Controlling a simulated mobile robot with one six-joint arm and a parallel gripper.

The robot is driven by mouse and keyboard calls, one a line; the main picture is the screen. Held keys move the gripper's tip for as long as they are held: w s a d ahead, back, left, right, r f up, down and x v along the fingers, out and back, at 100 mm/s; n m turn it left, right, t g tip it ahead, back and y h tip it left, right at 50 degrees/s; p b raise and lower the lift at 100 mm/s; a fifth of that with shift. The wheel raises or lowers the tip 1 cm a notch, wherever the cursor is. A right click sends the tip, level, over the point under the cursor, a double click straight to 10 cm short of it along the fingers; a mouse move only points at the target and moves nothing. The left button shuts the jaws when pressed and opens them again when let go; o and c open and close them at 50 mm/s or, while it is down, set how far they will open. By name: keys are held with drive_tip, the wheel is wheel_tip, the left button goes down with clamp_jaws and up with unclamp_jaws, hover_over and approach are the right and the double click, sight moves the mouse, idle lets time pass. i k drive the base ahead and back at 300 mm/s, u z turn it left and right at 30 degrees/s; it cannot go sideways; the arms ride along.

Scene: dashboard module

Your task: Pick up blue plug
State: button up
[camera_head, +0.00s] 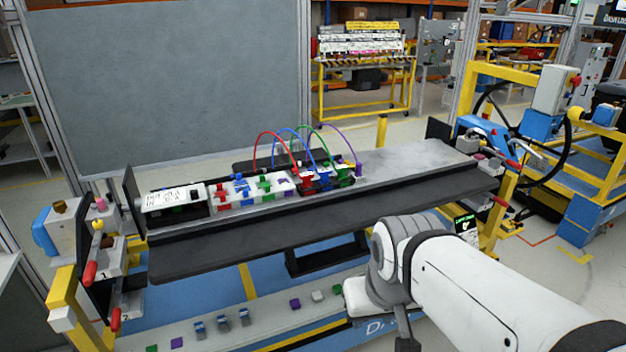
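A blue cable arches over the black end block on the dashboard module, between a red and a green cable. Its blue plug (322,171) seems to sit at the block, among red and green plugs, and is small and partly hidden. Smaller blue connectors (242,186) stand further left on the white panel, among red and green ones. My arm (450,275) reaches in from the lower right, below and in front of the module, well apart from the plugs. Its fingers do not show, so I cannot see whether they hold anything.
The module's long dark rail (300,235) runs across the middle. A lower shelf (255,335) bears several small coloured blocks. A steering wheel (525,125) stands at the right, and a grey board (170,85) rises behind. The air above the plugs is clear apart from the cable arches.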

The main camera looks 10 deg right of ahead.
sight(323, 173)
drive_tip(key=u, duration=0.1)
drive_tip(key=i, duration=1.2)
drive_tip(key=z, duration=0.75)
